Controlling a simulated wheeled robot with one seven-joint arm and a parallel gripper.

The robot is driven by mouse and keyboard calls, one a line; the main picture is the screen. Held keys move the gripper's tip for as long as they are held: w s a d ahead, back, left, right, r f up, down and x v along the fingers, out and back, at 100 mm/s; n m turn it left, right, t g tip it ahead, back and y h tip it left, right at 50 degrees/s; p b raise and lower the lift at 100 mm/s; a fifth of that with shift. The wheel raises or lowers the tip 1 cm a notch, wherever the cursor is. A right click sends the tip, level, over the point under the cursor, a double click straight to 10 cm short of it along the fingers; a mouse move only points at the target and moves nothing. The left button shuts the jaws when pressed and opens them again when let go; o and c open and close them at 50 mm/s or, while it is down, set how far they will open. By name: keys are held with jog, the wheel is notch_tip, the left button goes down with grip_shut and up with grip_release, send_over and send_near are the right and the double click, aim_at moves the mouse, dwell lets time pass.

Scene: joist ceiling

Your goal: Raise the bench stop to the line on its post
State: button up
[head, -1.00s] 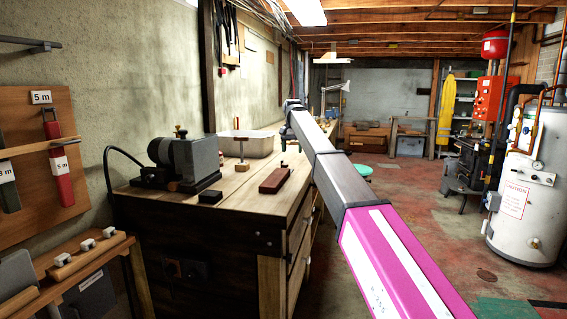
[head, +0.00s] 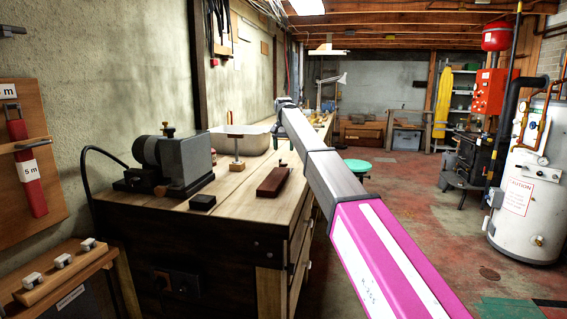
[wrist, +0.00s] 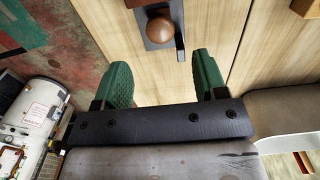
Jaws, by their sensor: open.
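A low dark red-brown board (head: 270,184) lies on the bench top near its right edge, with a small upright part at its far end. In the wrist view, a round brown knob (wrist: 159,30) stands on a dark plate at the top, just beyond my fingers. A short pale post on a wooden block (head: 236,165), with a thin flat top, stands to the left. I cannot tell for sure which is the bench stop, and no line is readable. My gripper (wrist: 163,85) is open and empty above the bench, its green fingers apart from the knob.
A dark bench grinder (head: 175,160) and a small black block (head: 202,202) sit left on the bench. A pale tub (head: 250,138) stands behind the post. A green stool (head: 358,167) and a white boiler (head: 530,190) stand right of the bench; open floor lies between.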

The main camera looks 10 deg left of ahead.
notch_tip(320, 180, down, 7)
jog(key=shift+f, duration=0.15)
jog(key=shift+c, duration=0.3)
grip_shut()
jog(key=shift+r, duration=1.55)
jog(key=shift+o, duration=0.3)
grip_release()
